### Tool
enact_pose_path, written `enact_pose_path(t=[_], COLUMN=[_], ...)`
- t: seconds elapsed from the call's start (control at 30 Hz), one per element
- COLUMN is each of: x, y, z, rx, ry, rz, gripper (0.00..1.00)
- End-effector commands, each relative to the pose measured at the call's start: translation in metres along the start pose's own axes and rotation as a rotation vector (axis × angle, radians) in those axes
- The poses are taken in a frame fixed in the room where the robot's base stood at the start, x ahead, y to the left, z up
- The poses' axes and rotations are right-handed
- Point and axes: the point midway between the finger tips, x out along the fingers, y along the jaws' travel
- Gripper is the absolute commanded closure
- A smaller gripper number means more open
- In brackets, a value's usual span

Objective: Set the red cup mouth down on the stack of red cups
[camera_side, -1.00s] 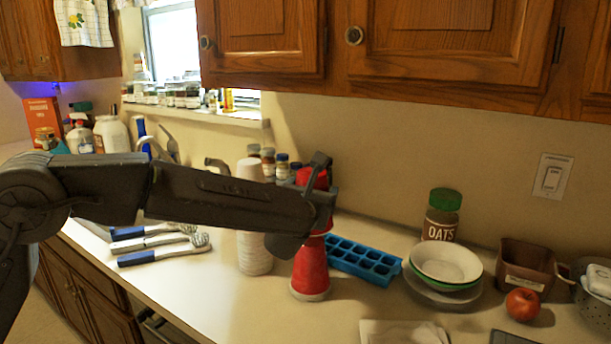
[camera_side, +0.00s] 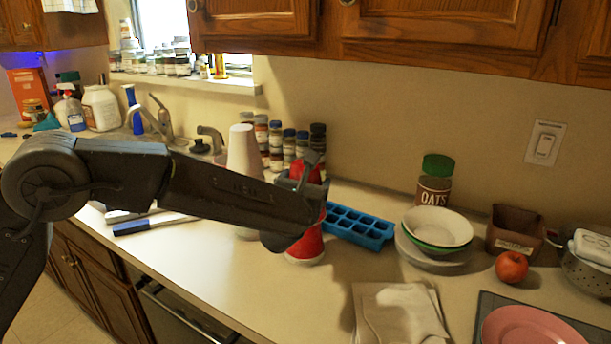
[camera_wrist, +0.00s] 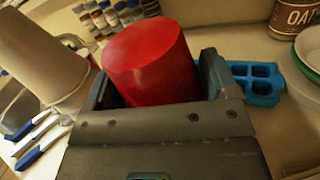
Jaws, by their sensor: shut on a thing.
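My gripper (camera_side: 308,195) is shut on a red cup (camera_side: 306,171), which also shows between the jaws in the wrist view (camera_wrist: 152,62). The cup is mouth down, with its closed base up. The stack of red cups (camera_side: 307,247) stands on the counter directly below, with a pale rim at its foot. My gripper and arm hide the held cup's lower part and the top of the stack, so I cannot tell whether they touch.
A stack of white cups (camera_side: 243,150) stands close to the left, partly behind my arm. A blue ice tray (camera_side: 358,226) lies close to the right. Spice jars (camera_side: 289,145) stand behind. Bowls (camera_side: 437,228) and a folded cloth (camera_side: 400,312) are further right. The front counter is clear.

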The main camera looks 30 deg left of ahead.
Motion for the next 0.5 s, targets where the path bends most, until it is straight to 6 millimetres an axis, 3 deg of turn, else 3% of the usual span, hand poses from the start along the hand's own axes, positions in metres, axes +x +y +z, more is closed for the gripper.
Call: enact_pose_path(t=[0.5], x=[0.0], y=[-0.005], z=[-0.034], rx=[0.001], ry=[0.001], rz=[0.0], gripper=[0.42])
